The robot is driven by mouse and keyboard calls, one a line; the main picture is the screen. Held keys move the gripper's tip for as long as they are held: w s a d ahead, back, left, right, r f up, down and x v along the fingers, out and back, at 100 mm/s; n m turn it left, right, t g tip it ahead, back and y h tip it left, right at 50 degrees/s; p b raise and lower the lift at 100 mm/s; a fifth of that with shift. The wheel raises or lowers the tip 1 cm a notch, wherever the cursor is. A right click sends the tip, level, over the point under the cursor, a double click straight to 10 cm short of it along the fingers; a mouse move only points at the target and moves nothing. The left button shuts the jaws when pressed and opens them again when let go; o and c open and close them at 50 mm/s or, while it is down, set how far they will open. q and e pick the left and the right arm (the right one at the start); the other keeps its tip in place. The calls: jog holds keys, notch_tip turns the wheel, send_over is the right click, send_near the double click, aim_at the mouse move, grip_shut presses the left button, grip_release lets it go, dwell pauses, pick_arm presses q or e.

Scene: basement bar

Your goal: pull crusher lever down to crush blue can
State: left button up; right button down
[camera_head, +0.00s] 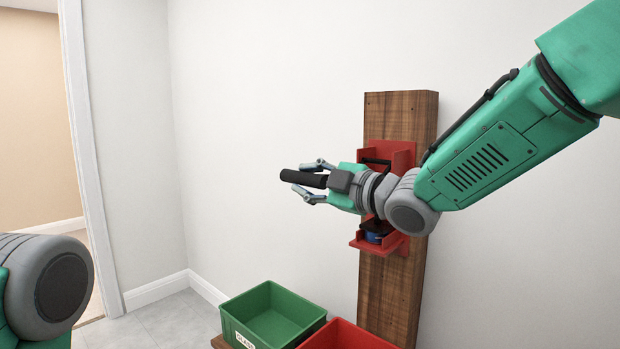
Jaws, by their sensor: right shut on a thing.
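The red can crusher (398,155) is fixed to an upright wooden board (400,290) against the wall. Its black lever handle (300,177) sticks out to the left, roughly level. My right gripper (314,181) is shut on the lever handle, with a finger above and a finger below it. The blue can (375,238) sits low in the crusher, and only a small part of it shows. My right arm and wrist hide the middle of the crusher. Of my left arm, only a part shows at the lower left, and its gripper is out of view.
A green bin (270,312) with a label and a red bin (345,335) stand below the crusher, the red one cut off by the frame edge. A doorway frame (85,150) is at the left. The wall area left of the lever is clear.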

jog(key=shift+a+f+b, duration=0.15)
jog(key=shift+f+b, duration=0.3)
jog(key=shift+f, duration=0.55)
jog(key=c, duration=1.3)
grip_release()
jog(key=shift+w, duration=0.1)
jog(key=shift+a, duration=0.35)
jog(key=v, duration=1.1)
jog(key=shift+d, duration=0.2)
jog(key=shift+d+f, duration=0.1)
